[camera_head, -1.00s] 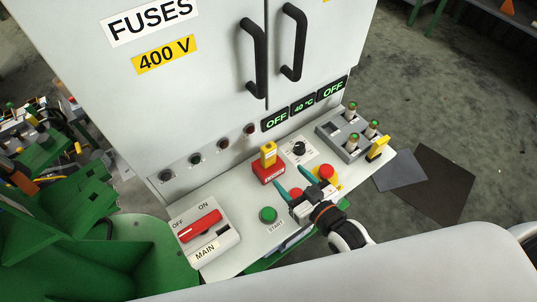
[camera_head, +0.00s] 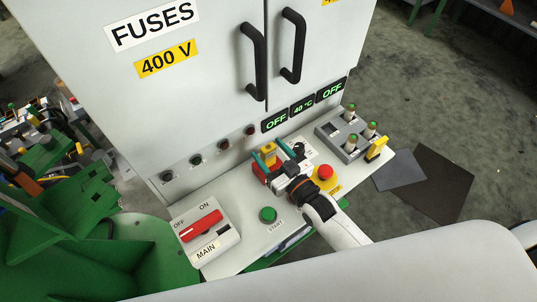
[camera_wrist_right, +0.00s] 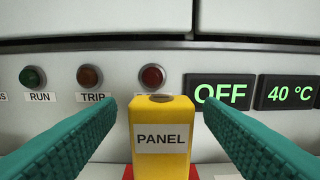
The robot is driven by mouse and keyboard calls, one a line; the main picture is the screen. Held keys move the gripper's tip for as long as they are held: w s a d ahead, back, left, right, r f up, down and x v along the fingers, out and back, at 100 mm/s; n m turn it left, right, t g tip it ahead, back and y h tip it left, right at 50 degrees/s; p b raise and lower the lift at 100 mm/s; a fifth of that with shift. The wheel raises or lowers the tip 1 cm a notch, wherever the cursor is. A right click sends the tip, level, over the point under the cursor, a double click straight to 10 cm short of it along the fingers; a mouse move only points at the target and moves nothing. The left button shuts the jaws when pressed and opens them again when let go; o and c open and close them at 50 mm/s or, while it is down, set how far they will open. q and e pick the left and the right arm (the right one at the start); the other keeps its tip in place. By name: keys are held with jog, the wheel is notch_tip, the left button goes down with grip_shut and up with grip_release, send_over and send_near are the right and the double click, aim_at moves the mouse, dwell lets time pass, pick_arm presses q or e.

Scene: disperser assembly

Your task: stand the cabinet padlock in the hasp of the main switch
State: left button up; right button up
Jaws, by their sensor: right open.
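A yellow block (camera_head: 268,149) labelled PANEL stands upright in a red base (camera_head: 259,171) at the back of the console. It may be the cabinet padlock; I cannot tell for certain. In the right wrist view the yellow block (camera_wrist_right: 160,145) stands between the teal fingers of my right gripper (camera_wrist_right: 157,103), with a gap on each side. In the head view my right gripper (camera_head: 272,155) is open around the block. The main switch (camera_head: 205,235) at the console's front left has a red handle and a dark slot beside it. My left gripper is not in view.
A green START button (camera_head: 267,214) and a red emergency button (camera_head: 325,172) sit nearby. A grey holder (camera_head: 350,140) with green-topped fuses and another yellow block (camera_head: 377,149) are at right. The cabinet (camera_head: 190,90) rises behind. The console between red base and main switch is clear.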

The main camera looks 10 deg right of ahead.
jog(key=x, duration=0.3)
jog(key=shift+w+f, duration=0.1)
jog(key=shift+w, duration=0.1)
jog(key=c, duration=1.1)
jog(key=shift+c, duration=0.2)
